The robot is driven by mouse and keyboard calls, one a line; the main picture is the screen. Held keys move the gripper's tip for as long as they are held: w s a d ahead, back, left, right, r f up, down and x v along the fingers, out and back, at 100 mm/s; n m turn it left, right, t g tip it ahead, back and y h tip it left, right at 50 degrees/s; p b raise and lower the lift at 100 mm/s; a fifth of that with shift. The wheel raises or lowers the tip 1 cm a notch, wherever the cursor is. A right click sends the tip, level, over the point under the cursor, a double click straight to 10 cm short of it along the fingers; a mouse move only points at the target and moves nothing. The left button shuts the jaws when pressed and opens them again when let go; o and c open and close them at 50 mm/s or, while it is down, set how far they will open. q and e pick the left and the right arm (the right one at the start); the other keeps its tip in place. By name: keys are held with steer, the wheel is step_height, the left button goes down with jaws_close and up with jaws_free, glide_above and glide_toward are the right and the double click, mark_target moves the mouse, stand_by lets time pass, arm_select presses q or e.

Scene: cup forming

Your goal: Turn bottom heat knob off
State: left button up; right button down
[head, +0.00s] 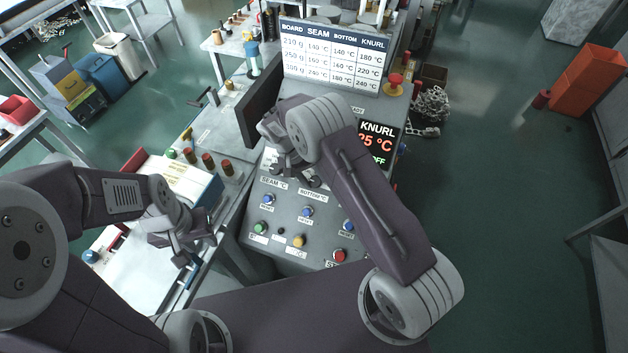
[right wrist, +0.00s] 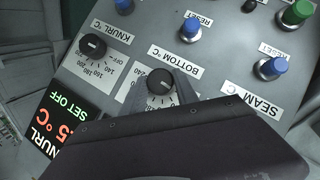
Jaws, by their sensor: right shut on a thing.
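The bottom heat knob (right wrist: 159,81) is a black round dial on the grey sloped panel, above the label "BOTTOM °C", which appears upside down in the right wrist view. My right gripper (right wrist: 163,88) is shut on this knob, one finger on each side. The knob's pointer direction is not clear, and my gripper body hides part of its scale. In the head view my right gripper (head: 292,168) is over the upper panel, and my arm hides much of that area. My left gripper (head: 190,252) hangs over the white table at left, away from the panel; its finger gap is unclear.
The black knurl knob (right wrist: 92,46) sits beside the bottom knob. A display (head: 376,143) reads KNURL and OFF. Blue reset buttons (head: 307,211), a green button (head: 261,228), a yellow button (head: 299,240) and a red button (head: 339,255) lie lower on the panel.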

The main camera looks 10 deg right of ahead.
steer(key=shift+a+n+h, duration=0.1)
steer(key=shift+n+h, duration=0.2)
steer(key=shift+n, duration=0.1)
steer(key=c, duration=1.2)
jaws_free()
steer(key=shift+c, duration=0.2)
steer(key=o, duration=0.3)
